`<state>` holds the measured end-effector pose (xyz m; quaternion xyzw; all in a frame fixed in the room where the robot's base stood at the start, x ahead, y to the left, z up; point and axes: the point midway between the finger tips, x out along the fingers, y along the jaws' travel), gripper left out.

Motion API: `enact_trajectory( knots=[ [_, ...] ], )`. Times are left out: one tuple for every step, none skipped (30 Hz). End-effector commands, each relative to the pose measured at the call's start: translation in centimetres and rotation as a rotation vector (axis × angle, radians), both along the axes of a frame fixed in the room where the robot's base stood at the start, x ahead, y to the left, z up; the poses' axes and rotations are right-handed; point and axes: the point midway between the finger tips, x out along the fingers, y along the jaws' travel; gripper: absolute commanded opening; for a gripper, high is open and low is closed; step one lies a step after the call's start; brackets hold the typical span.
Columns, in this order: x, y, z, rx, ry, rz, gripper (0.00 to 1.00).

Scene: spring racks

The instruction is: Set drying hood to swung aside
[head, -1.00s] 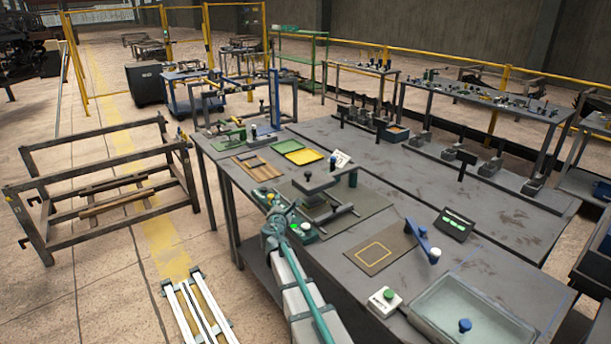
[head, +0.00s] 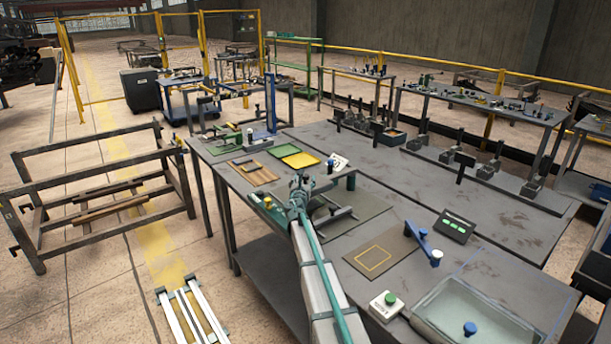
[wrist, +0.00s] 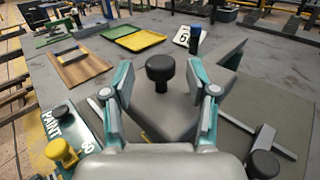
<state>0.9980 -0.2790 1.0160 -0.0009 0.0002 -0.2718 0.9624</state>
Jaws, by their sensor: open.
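A grey flat-topped part with a black knob (wrist: 160,68), which looks like the drying hood (wrist: 165,112), lies straight ahead in the wrist view. My gripper (wrist: 159,80) is open, with one teal-backed finger on each side of the knob in the picture. The knob stands between and slightly beyond the fingertips, and I cannot tell whether they touch it. In the head view my gripper (head: 302,190) is above the station's left side and hides most of the hood.
A control box marked PAINT (wrist: 72,135) with yellow and black knobs is at left. A dark post (wrist: 195,40) stands behind the hood. A yellow tray (head: 300,160), a blue lever (head: 422,240), a button box (head: 386,304) and a glassy basin (head: 470,318) share the bench.

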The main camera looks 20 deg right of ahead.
Motion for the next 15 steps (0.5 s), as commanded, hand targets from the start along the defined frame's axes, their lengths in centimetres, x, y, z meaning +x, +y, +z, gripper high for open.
enact_trajectory(
  knots=[
    [1.0,-0.5,0.1,0.001,0.001,-0.001,0.58],
    [1.3,-0.7,0.1,0.001,0.001,0.000,0.58],
    [1.6,-1.0,0.1,0.001,0.000,0.000,0.58],
    [1.8,-1.1,0.1,0.001,0.000,0.000,0.58],
    [2.0,-1.2,0.1,0.002,0.000,0.000,0.58],
    [2.2,-1.4,0.1,0.001,-0.001,0.000,0.58],
    [2.4,-1.5,0.1,0.001,-0.001,0.000,0.58],
    [2.5,-1.5,0.1,0.001,-0.001,0.000,0.58],
    [2.5,-1.6,0.0,0.001,-0.001,0.000,0.58],
    [2.6,-1.6,0.0,0.001,-0.001,0.000,0.58],
    [2.6,-1.6,0.0,0.001,-0.001,0.000,0.58],
    [2.6,-1.6,0.0,0.001,-0.001,0.000,0.58],
    [2.6,-1.7,0.0,0.001,-0.001,0.000,0.58],
    [2.6,-1.6,0.0,0.001,-0.001,0.000,0.58],
    [2.6,-1.6,0.0,0.001,-0.001,0.000,0.58]
  ],
)
